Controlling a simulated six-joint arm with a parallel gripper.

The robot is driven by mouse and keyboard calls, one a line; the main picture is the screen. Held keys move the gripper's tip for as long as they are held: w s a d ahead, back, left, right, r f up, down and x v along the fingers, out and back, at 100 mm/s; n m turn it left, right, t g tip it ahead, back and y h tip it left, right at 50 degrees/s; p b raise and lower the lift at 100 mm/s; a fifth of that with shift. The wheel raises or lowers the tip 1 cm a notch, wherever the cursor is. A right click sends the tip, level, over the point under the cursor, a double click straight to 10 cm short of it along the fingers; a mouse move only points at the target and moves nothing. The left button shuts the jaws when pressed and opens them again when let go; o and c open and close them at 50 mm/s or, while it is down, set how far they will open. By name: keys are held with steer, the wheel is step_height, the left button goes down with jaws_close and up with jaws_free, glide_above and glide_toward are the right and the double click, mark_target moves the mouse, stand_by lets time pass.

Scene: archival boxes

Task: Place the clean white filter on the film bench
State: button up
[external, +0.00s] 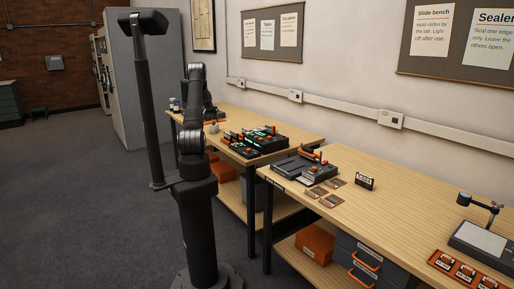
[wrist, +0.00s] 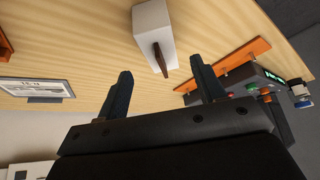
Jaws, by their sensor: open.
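In the wrist view a white block with a dark brown tab (wrist: 151,28) stands on a light wood bench top (wrist: 85,45). It may be the clean white filter; I cannot tell whether it is clean. My gripper (wrist: 162,82) is open and empty, its two dark fingers pointing toward the block, which lies beyond the fingertips and apart from them. In the external view my gripper is over the far bench (external: 302,138), mostly hidden by my arm, and a small pale thing (external: 213,128) shows close by. Which bench is the film bench cannot be read.
A dark device with green lights (external: 259,141) and orange parts stands on the far bench; the wrist view shows an orange strip (wrist: 225,70) beside it. A small label stand (wrist: 37,88) is at left. The near bench (external: 405,200) holds another device (external: 303,166) and several flat brown pieces.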

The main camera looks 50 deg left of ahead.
mark_target(214, 125)
steer(key=shift+v, duration=2)
steer(key=x, duration=1.2)
steer(key=shift+f, duration=0.35)
steer(key=shift+r, duration=1.4)
